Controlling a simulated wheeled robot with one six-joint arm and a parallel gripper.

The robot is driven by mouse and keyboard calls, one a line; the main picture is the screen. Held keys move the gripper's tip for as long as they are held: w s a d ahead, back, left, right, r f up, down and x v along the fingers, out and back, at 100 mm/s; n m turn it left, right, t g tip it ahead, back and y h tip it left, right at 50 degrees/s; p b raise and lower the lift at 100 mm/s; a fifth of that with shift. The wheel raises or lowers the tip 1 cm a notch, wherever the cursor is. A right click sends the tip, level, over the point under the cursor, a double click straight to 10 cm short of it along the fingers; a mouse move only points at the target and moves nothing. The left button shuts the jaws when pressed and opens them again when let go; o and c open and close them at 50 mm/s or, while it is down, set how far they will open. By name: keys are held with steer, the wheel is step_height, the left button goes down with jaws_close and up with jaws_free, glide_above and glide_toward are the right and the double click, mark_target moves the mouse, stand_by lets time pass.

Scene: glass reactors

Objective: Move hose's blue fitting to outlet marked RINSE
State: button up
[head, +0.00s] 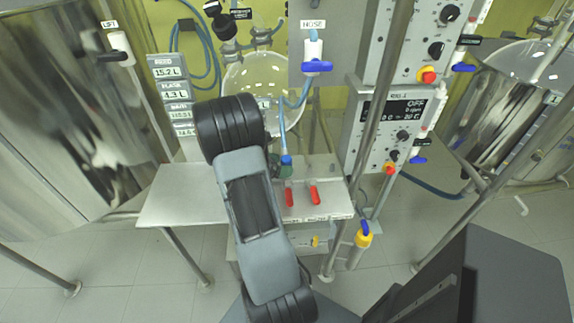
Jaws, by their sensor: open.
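A light-blue hose (283,125) hangs from below the blue-handled valve (317,66) under the HOSE label. Its lower end carries a blue fitting (286,160), just right of my arm and above the metal table. A dark greenish part lies right below the fitting; I cannot tell whether they are joined. Two red-handled valves (289,195) and (314,193) stand at the table's front edge. Small labels (315,218) sit below them, too small to read, so I cannot tell which outlet is RINSE. My arm crosses the table; my gripper is not visible, probably hidden behind it.
The metal table (170,195) is bare at its left. A round glass vessel (258,80) is behind. A control box (392,125) and steel posts stand at the right. A yellow fitting with a blue top (363,235) is beyond the table's front right corner.

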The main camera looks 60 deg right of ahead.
steer(key=v, duration=1.2)
steer(key=shift+a, duration=0.1)
